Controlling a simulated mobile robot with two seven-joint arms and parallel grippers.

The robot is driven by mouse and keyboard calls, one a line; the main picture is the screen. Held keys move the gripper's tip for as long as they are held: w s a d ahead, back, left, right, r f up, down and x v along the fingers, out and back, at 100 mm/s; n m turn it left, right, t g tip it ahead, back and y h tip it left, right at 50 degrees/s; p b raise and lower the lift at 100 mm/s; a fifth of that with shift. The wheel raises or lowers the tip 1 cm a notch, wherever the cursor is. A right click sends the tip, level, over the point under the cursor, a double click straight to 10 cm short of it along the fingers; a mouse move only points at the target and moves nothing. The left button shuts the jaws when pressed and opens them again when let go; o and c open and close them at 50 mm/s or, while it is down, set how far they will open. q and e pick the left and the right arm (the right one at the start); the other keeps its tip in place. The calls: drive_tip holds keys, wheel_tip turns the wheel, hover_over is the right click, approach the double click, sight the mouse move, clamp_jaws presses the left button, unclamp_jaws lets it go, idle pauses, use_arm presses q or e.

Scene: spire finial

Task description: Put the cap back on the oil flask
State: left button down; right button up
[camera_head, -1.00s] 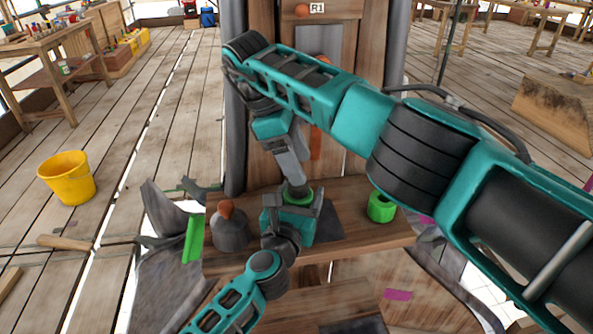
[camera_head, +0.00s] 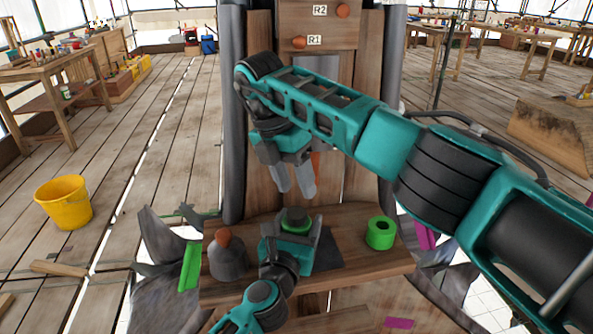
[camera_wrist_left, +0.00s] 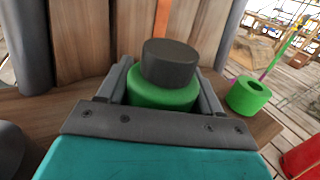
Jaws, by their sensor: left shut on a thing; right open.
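The oil flask (camera_head: 296,227), a green round body, stands upright on the wooden ledge (camera_head: 350,262). My left gripper (camera_head: 290,236) is shut around its sides, and the left wrist view shows a finger on each side of the green body (camera_wrist_left: 160,98). The dark grey cap (camera_head: 296,213) sits on top of the flask and looks level and centred in the left wrist view (camera_wrist_left: 169,62). The flask's lower part is hidden by my left gripper. My right gripper (camera_head: 294,190) is open and empty, just above the cap and apart from it.
A green cylinder with a hole in its top (camera_head: 379,240) stands on the ledge to the right. A grey bell-shaped thing with an orange top (camera_head: 228,261) stands left. A dark flat patch (camera_head: 328,252) lies between. A wooden post with grey side pillars (camera_head: 233,130) rises behind.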

drive_tip(key=n, duration=0.4)
drive_tip(key=shift+w+r, duration=0.1)
drive_tip(key=shift+r, duration=0.05)
drive_tip(key=n+y, duration=0.1)
drive_tip(key=n, duration=0.2)
drive_tip(key=shift+r+n, duration=0.15)
drive_tip(key=shift+n, duration=0.25)
drive_tip(key=n, duration=0.5)
drive_tip(key=shift+r+n+y, duration=0.25)
drive_tip(key=shift+n+y, duration=0.05)
drive_tip(key=shift+n, duration=0.1)
drive_tip(key=n, duration=0.3)
drive_tip(key=shift+d+r+n, duration=0.1)
drive_tip(key=shift+r+n, duration=0.05)
drive_tip(key=shift+n, duration=0.25)
drive_tip(key=n, duration=0.3)
drive_tip(key=shift+s+r+n+y, duration=0.2)
drive_tip(key=shift+n+y, duration=0.1)
drive_tip(key=shift+y, duration=0.1)
drive_tip(key=n, duration=0.6)
drive_tip(key=shift+s+d+r+n+y, duration=0.1)
drive_tip(key=shift+s+r+n+y, duration=0.15)
drive_tip(key=shift+n+y, duration=0.05)
